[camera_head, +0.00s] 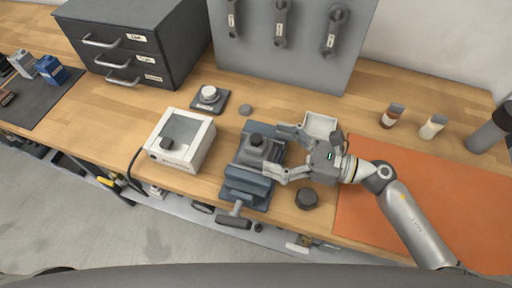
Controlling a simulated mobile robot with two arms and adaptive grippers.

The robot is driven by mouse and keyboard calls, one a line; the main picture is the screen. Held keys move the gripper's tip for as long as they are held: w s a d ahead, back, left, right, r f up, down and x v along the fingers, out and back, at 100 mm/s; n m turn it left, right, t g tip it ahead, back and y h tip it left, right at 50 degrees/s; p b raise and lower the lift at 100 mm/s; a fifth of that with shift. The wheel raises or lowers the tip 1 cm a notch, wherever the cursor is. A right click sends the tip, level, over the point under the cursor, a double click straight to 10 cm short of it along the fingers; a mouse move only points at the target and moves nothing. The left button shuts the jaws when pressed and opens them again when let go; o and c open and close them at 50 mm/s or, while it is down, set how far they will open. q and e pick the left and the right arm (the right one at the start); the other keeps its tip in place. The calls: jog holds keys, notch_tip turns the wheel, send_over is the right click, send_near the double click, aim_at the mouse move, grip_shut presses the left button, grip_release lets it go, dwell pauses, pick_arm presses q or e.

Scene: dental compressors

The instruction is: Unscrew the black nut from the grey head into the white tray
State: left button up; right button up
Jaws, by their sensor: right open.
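The black nut (256,140) sits on top of the grey head (254,152), which is held in a blue-grey vise (247,187) at the middle of the bench. My right gripper (276,152) comes in from the right. Its two fingers are spread apart, one on the far side and one on the near side, just right of the head. Whether the fingers touch the head or vise is too small to tell. The white tray (307,121) stands behind my right gripper, which partly hides it. My left gripper is out of view.
A white box with a window (202,145) stands left of the vise. A black round part (306,199) lies near the front edge. A grey disc (245,109) lies behind the vise. An orange mat (375,230) and two small bottles (392,115) are at right.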

aim_at(266, 145)
jog(key=p+x, duration=0.1)
jog(key=x, duration=0.1)
jog(key=p+x, duration=0.1)
jog(key=x, duration=0.1)
jog(key=shift+a+r+p, duration=0.15)
jog(key=shift+r+p, duration=0.15)
jog(key=shift+r, duration=0.1)
jog(key=shift+a+f, duration=0.15)
jog(key=shift+a, duration=0.2)
jog(key=shift+d, duration=0.1)
jog(key=shift+c, duration=1.2)
jog(key=c, duration=1.4)
jog(key=shift+c, duration=0.2)
